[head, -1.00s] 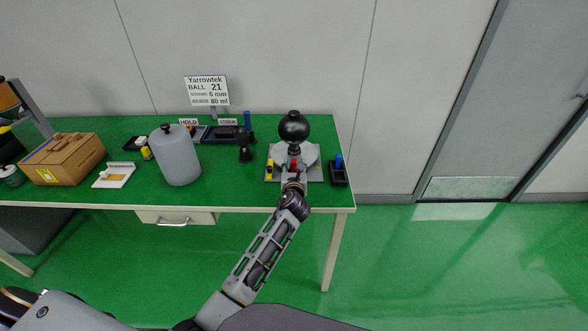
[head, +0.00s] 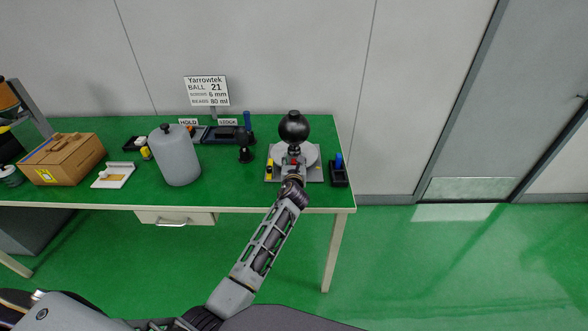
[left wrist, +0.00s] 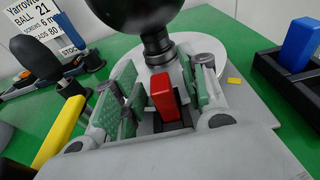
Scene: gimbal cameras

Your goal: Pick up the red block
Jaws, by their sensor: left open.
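The red block (head: 292,163) shows as a small red patch in the head view, partly hidden by my left gripper (head: 292,175). In the left wrist view the red block (left wrist: 163,97) stands upright in a dark slot on a grey base (left wrist: 240,140). My left gripper (left wrist: 160,88) is open, with one green-padded finger on each side of the block. Gaps show between the pads and the block, and the gripper holds nothing. My right gripper is not in view.
A black ball (head: 294,127) on a stem rises just behind the red block. A yellow block (head: 269,169) is to its left; a blue block (head: 338,160) sits in a dark holder to its right. A grey canister (head: 178,157) and cardboard box (head: 66,160) stand farther left.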

